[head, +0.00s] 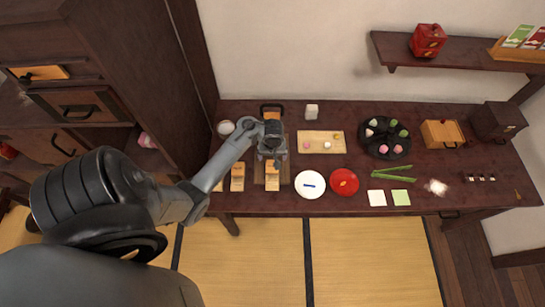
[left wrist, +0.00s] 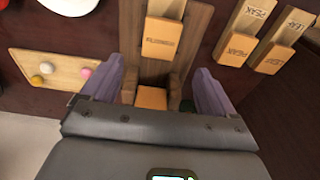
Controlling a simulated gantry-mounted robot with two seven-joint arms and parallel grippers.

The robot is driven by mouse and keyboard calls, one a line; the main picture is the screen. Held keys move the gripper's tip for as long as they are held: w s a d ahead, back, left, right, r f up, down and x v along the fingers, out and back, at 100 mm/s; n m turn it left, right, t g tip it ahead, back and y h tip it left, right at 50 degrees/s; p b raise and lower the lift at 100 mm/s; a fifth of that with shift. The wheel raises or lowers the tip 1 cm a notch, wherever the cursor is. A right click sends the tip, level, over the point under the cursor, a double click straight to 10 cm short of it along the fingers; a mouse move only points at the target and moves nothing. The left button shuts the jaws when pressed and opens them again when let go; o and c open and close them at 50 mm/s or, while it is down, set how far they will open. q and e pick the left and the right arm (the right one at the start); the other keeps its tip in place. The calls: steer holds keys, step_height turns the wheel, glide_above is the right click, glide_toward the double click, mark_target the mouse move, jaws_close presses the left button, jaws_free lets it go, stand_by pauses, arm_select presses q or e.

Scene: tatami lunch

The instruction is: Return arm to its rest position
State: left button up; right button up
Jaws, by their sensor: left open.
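My left arm (head: 172,205) reaches in from the left in the head view. Its gripper (head: 272,152) is over a dark wooden board (head: 259,176) near the left end of the table. In the left wrist view the two purple fingers of the gripper (left wrist: 163,84) are spread apart. An orange-topped block (left wrist: 151,98) shows between them, on or over the board; whether they touch it is hidden. A second orange block (left wrist: 161,37) lies on the board beyond the fingers. My right gripper is not in either view.
Labelled wooden blocks (head: 237,178) stand left of the board. A light tray (head: 321,142) with small sweets, a white plate (head: 310,185) and a red round dish (head: 344,182) lie to its right. A tall dark cabinet (head: 140,60) stands left; a wall shelf (head: 455,53) hangs at right.

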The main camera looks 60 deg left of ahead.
arm_select(q)
step_height(320, 180, up, 2)
steer(key=shift+d+r+p, duration=0.1)
steer(key=shift+r+p, duration=0.05)
steer(key=shift+p, duration=0.15)
steer(key=shift+s, duration=0.1)
steer(key=s+d+f+m+g, duration=0.1)
steer(key=s+d+f+g, duration=0.15)
steer(key=s+f, duration=0.45)
steer(key=s+d+r+m+t+y, duration=0.1)
steer(key=s+d+r+m, duration=0.15)
steer(key=s+d, duration=0.4)
steer(key=d+r+m+t+h, duration=0.1)
steer(key=d+r+m+t, duration=0.3)
steer(key=d+r, duration=0.8)
steer(key=w+d+r+m+h+p, duration=0.1)
steer(key=d+r+m+p, duration=0.2)
steer(key=r+m+p, duration=0.4)
step_height(320, 180, up, 14)
steer(key=p, duration=0.7)
steer(key=shift+w+d, duration=0.2)
steer(key=shift+w, duration=0.05)
